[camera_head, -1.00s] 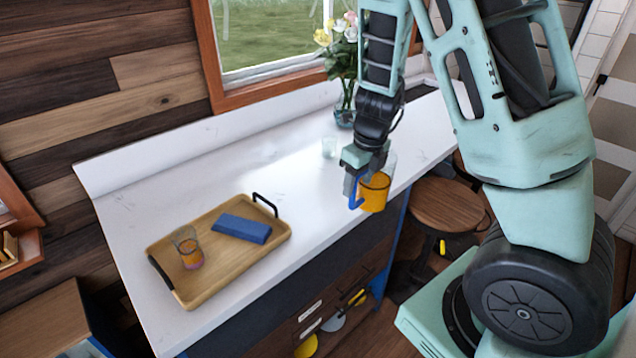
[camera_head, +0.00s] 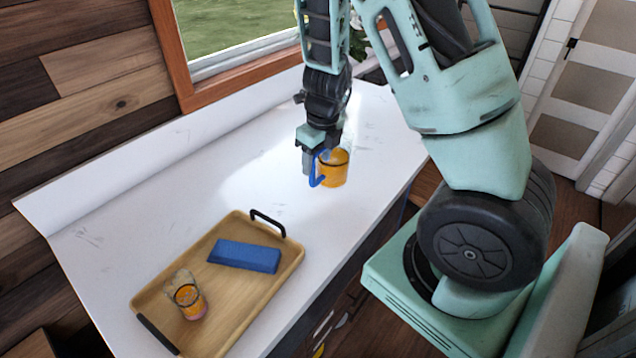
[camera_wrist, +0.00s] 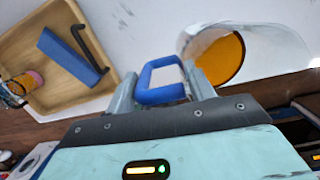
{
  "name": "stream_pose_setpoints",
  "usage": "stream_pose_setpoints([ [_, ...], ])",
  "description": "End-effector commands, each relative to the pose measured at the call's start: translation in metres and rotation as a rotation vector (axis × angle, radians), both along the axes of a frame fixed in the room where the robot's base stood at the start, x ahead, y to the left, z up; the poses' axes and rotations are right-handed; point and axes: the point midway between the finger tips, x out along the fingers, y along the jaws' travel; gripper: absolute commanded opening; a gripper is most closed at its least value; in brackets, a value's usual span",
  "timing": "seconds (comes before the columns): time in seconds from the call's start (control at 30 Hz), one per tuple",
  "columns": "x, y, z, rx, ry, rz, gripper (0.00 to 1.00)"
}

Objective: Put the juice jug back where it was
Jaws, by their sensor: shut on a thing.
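The juice jug (camera_head: 336,168) is a clear vessel with orange juice and a blue handle. My gripper (camera_head: 316,165) is shut on its blue handle, at the right part of the white counter. In the wrist view the blue handle (camera_wrist: 160,92) sits between my gripper's fingers (camera_wrist: 160,95), and the jug's clear body with orange juice (camera_wrist: 222,60) is to the right. The jug looks upright; I cannot tell whether its base touches the counter.
A wooden tray (camera_head: 225,300) with black handles lies on the counter (camera_head: 120,220) at the left front. It holds a blue block (camera_head: 245,256) and a glass of orange drink (camera_head: 190,302). Flowers (camera_head: 358,42) show partly behind my arm. Counter between tray and jug is clear.

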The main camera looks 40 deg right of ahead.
Motion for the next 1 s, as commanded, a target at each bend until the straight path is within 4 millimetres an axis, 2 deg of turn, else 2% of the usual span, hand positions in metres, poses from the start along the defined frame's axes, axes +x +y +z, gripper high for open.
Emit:
stream_pose_setpoints([
  [0.03,0.000,-0.001,-0.010,-0.001,0.001,-0.003,0.00],
  [0.27,0.000,-0.001,-0.029,-0.001,-0.001,-0.001,0.00],
  [0.5,0.000,-0.001,-0.060,-0.001,-0.001,-0.001,0.00],
  [0.93,0.001,0.000,-0.066,-0.001,-0.002,0.001,0.00],
  [0.97,0.000,0.000,-0.066,0.000,-0.001,0.001,0.59],
  [1.0,0.000,0.000,-0.065,-0.001,-0.001,0.001,0.70],
])
